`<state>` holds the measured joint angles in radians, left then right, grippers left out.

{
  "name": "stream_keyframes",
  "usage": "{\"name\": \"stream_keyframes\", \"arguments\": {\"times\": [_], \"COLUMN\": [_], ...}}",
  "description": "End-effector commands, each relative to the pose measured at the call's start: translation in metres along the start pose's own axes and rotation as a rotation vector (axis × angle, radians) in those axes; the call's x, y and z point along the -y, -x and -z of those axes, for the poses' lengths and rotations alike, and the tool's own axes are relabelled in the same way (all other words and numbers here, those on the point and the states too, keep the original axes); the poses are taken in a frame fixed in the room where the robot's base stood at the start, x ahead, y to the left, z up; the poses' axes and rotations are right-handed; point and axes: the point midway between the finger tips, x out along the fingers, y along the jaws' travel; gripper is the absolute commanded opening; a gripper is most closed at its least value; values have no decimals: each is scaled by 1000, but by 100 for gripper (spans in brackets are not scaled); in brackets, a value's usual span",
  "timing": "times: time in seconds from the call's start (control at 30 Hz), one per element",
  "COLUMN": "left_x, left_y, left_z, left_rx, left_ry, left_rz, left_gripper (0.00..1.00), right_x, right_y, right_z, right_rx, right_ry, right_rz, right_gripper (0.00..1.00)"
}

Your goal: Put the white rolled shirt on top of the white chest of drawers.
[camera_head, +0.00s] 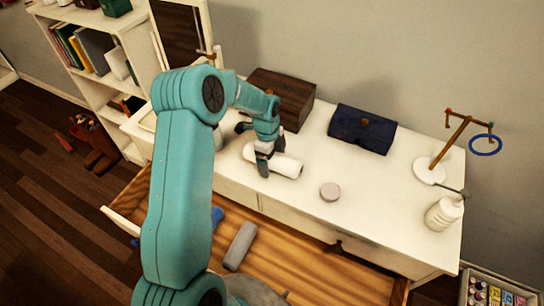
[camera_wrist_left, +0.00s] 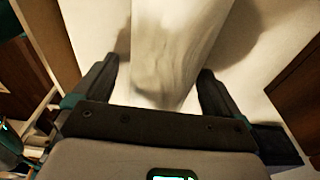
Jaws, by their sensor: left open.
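The white rolled shirt (camera_head: 287,166) lies on the top of the white chest of drawers (camera_head: 300,212), near its front edge. My left gripper (camera_head: 262,158) is over the roll's left part and hides some of it. In the left wrist view the roll (camera_wrist_left: 160,35) lies between the spread fingers of my left gripper (camera_wrist_left: 158,72), with a gap visible at the right finger. The gripper is open. My right gripper is not in view.
The open drawer below holds a grey roll (camera_head: 241,246). A bookshelf (camera_head: 112,85) stands left.

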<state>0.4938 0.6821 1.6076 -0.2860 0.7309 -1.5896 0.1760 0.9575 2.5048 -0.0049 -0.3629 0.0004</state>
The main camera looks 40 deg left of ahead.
Motion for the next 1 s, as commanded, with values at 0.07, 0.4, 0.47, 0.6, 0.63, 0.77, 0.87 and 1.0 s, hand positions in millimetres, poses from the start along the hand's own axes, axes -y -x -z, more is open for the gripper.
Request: {"name": "stream_keyframes", "arguments": {"times": [0.07,0.4,0.47,0.6,0.63,0.77,0.87,1.0], "left_x": [0,1,1,1,1,0,0,0], "left_y": [5,70,83,108,111,121,123,123], "left_z": [1,0,0,0,0,0,0,0], "left_rx": [0,1,1,0,0,0,0,0], "left_ry": [0,-1,0,0,0,-1,-1,0], "left_rz": [0,7,5,4,4,0,0,0], "left_gripper": [98,98,98,98,98,98,98,98], "right_x": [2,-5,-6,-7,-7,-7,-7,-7], "right_y": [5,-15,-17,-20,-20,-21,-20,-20], "right_z": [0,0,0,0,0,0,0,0], "right_rx": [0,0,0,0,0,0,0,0], "right_ry": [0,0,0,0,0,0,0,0], "right_rz": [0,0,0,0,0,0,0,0], "right_gripper": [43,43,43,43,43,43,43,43]}}
